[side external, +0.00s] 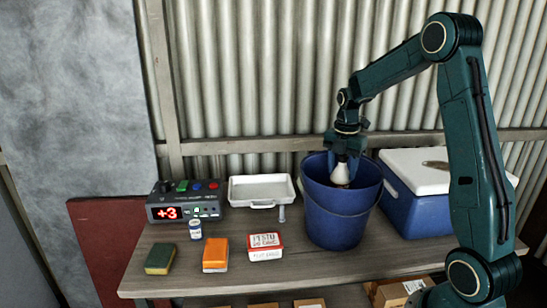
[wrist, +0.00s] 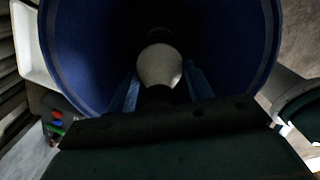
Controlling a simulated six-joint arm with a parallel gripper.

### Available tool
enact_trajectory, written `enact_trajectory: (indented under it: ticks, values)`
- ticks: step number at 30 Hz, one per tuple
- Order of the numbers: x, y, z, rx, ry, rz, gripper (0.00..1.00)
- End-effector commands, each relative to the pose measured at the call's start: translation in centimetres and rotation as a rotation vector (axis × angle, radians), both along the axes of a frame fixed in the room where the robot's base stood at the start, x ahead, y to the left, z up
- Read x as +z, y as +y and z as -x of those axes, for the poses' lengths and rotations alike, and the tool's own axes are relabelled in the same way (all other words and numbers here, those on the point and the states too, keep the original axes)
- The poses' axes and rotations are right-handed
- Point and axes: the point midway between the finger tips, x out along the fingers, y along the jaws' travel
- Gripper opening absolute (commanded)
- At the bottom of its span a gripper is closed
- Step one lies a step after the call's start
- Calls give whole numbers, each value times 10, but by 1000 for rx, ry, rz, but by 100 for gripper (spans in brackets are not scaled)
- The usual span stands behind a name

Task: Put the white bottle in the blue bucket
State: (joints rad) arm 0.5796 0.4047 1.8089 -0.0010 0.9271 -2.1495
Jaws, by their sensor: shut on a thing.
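The blue bucket (side external: 338,215) stands on the bench right of centre in the side external view. My gripper (side external: 346,160) points down over the bucket's mouth. It is shut on the white bottle (side external: 342,174), whose lower part is within the bucket's opening. In the wrist view my gripper (wrist: 160,95) has one finger on each side of the white bottle (wrist: 160,66), seen as a pale round end. The bucket's blue wall (wrist: 82,70) surrounds it there. The bucket's floor is dark, and I cannot tell how far above it the bottle is.
A blue cooler with a white lid (side external: 415,200) stands close right of the bucket. Left are a white tray (side external: 262,203), a red-lidded tub (side external: 265,254), an orange box (side external: 215,266), a sponge (side external: 160,259), a small jar (side external: 195,230) and a display box (side external: 185,212).

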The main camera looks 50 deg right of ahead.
Motion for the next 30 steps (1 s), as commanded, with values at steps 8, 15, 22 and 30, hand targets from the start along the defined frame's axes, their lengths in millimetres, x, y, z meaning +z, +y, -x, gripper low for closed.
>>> enact_trajectory:
  ticks: [8,15,22,30]
  values:
    - [-37,0,0,0,0,0,0]
    - [-41,-1,-1,0,-2,1,0]
    - [-54,0,0,0,1,-1,0]
    - [-81,0,0,0,0,0,0]
